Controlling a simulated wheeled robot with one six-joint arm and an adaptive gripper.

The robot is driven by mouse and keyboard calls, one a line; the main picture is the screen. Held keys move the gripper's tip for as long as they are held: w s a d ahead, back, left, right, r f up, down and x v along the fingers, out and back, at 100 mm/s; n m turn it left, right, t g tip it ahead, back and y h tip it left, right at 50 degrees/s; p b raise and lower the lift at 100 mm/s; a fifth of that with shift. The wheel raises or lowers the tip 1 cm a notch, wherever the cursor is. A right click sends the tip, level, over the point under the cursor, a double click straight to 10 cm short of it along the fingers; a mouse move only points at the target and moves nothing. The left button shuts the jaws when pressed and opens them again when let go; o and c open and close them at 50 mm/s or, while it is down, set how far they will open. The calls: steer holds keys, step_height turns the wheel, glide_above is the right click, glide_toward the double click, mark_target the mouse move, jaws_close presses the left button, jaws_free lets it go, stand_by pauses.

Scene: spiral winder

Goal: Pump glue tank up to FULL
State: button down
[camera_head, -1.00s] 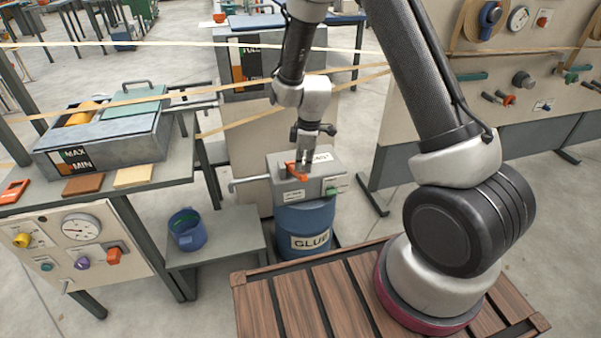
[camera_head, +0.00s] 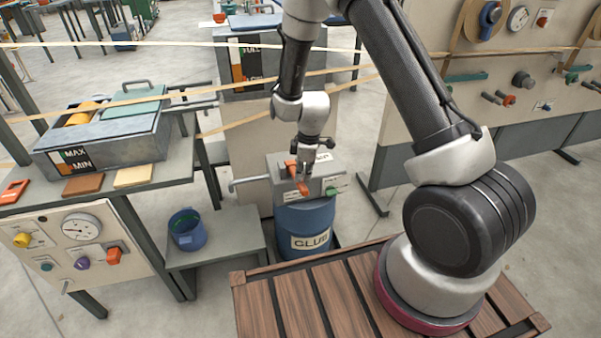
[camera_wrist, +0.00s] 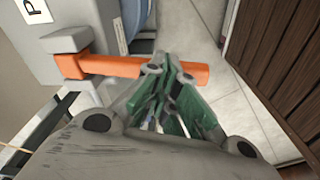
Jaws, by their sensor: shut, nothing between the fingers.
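The blue glue drum (camera_head: 305,232) stands on the floor with a grey pump box (camera_head: 318,181) on top. An orange lever (camera_head: 302,188) on the box angles down towards the front; in the wrist view the orange lever (camera_wrist: 110,66) runs rightward from its hub. My gripper (camera_head: 302,172) is shut and empty at the lever. In the wrist view its green-padded fingertips (camera_wrist: 168,66) overlap the lever's outer part; whether they touch is unclear. Behind stands a grey tank (camera_head: 285,78) with a FULL gauge (camera_head: 248,62). Arm and tapes partly cover it, and its level is not readable.
A blue bucket (camera_head: 187,230) stands on a low shelf at left. A MAX/MIN trough (camera_head: 110,140) is on the left table. Tan tapes (camera_head: 110,102) stretch across the scene.

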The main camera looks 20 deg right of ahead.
steer(key=d, duration=0.2)
steer(key=s+r, duration=0.1)
steer(key=shift+d, duration=0.4)
steer(key=shift+r, duration=0.1)
step_height(320, 180, up, 12)
steer(key=d, duration=0.1)
steer(key=shift+s, duration=0.15)
stand_by(0.3)
